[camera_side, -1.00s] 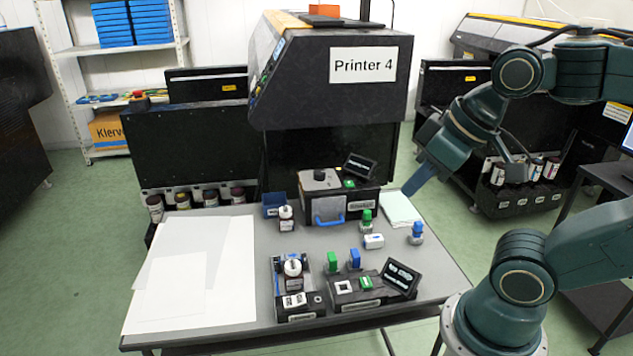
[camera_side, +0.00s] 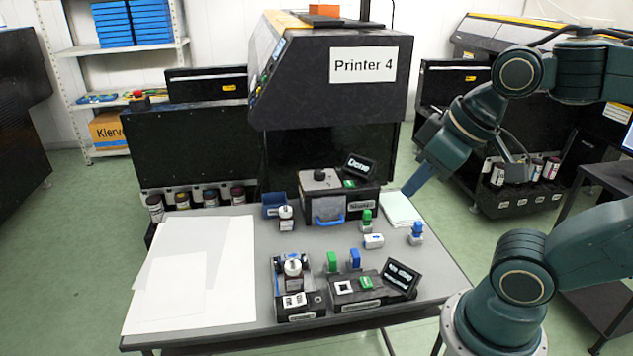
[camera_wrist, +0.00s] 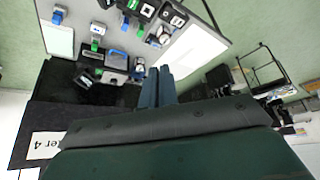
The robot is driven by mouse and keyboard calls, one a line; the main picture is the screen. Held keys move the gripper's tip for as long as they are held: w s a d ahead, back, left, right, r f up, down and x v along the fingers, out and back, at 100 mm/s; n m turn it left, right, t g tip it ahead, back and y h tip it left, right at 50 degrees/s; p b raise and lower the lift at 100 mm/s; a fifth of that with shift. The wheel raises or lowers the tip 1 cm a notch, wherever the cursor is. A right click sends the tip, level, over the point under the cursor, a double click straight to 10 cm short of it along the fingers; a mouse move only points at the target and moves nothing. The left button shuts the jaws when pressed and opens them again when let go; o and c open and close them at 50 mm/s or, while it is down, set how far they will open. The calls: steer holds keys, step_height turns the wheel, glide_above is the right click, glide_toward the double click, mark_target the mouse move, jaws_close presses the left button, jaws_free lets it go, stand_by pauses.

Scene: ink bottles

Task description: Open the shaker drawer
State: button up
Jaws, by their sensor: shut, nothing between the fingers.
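The shaker (camera_side: 348,204) is a dark box at the back of the table, below the printer. Its grey drawer front (camera_side: 326,208) has a blue handle (camera_side: 330,221) and looks flush with the box. A small black screen (camera_side: 359,165) on the shaker reads "Done". The shaker also shows in the wrist view (camera_wrist: 117,62), upside down and left of the fingers. My gripper (camera_side: 408,190) is shut and empty, to the right of the shaker and apart from it. Its blue-grey fingers (camera_wrist: 158,70) show together in the wrist view.
A blue bin (camera_side: 271,205) and a white bottle (camera_side: 286,217) stand left of the shaker. Green (camera_side: 366,219) and blue (camera_side: 416,231) capped items stand to its right and front. A second device (camera_side: 356,290) and a bottle in a holder (camera_side: 293,276) are nearer the front. White sheets lie left.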

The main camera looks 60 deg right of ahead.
steer(key=o, duration=0.6)
steer(key=shift+w, duration=0.15)
steer(key=n+g+h, duration=0.1)
steer(key=n+g, duration=0.3)
steer(key=n, duration=0.5)
glide_above(332, 223)
steer(key=s+a, duration=0.2)
step_height(332, 223, down, 19)
steer(key=shift+d+r, duration=0.15)
steer(key=shift+w, duration=0.1)
steer(key=shift+w+d+f, duration=0.3)
steer(key=shift+f, duration=1.95)
steer(key=shift+w+d+f, duration=0.25)
steer(key=shift+f, duration=2)
steer(key=shift+w+d+f, duration=0.3)
steer(key=shift+f, duration=1.95)
